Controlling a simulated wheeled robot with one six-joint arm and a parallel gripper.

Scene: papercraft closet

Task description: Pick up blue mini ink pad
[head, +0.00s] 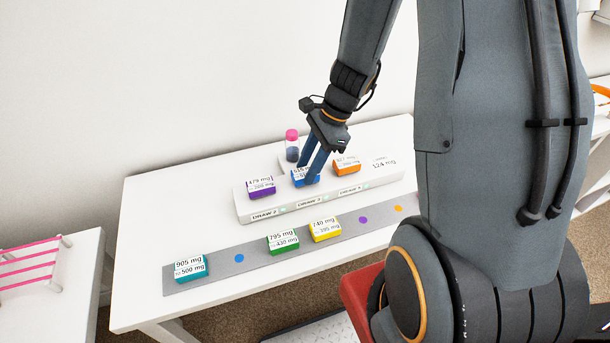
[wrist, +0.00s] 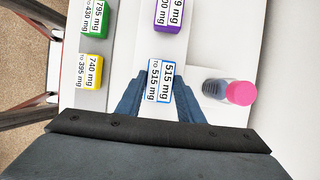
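The blue mini ink pad (head: 299,180) is a small block with a white label reading 515 mg. It sits on the raised white stand, between the purple and orange pads. It also shows in the wrist view (wrist: 160,82), just ahead of the gripper base. My gripper (head: 313,172) points down from above, and its blue fingers reach the pad in the head view. In the wrist view the fingers of my gripper (wrist: 160,88) lie on either side of the pad. They look open around it, with little room on each side. The fingers partly hide the pad in the head view.
A purple pad (head: 261,188) and an orange pad (head: 346,164) flank it. A pink-capped bottle (head: 292,146) stands close behind. Teal (head: 190,269), green (head: 282,242) and yellow (head: 324,229) pads lie on the grey strip (head: 222,268) in front.

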